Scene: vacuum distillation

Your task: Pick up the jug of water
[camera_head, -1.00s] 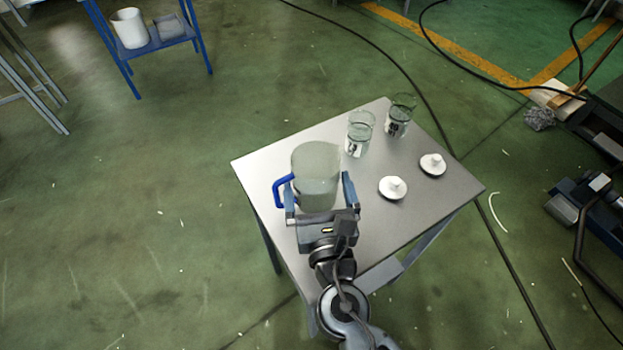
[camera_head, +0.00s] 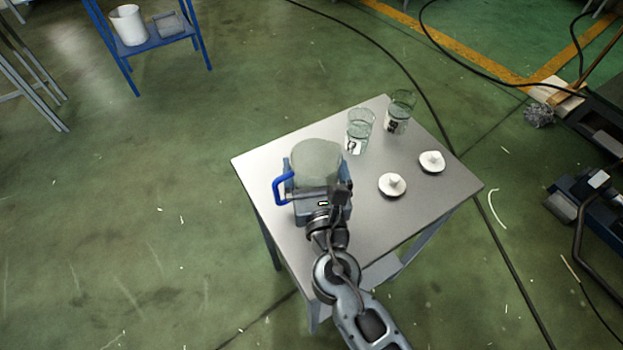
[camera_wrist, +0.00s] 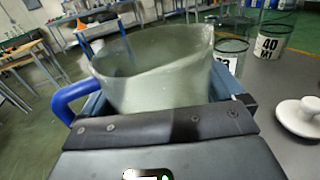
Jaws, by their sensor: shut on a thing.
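The jug of water (camera_head: 318,162) is a clear, greenish jug with a blue handle (camera_head: 281,188) on its left side. It stands at the left part of the metal table (camera_head: 375,225). My gripper (camera_head: 318,185) is shut on the jug, with its fingers along both sides of the body. In the wrist view the jug (camera_wrist: 155,75) fills the middle, upright, between the fingers. Its lower part is hidden behind my gripper, so I cannot tell whether its base touches the table.
Two labelled glass beakers (camera_head: 360,131) (camera_head: 399,112) stand behind and right of the jug. Two white lids (camera_head: 392,185) (camera_head: 432,162) lie on the table's right side. A blue shelf (camera_head: 150,45) with a white container stands far left. The table's front-left area is clear.

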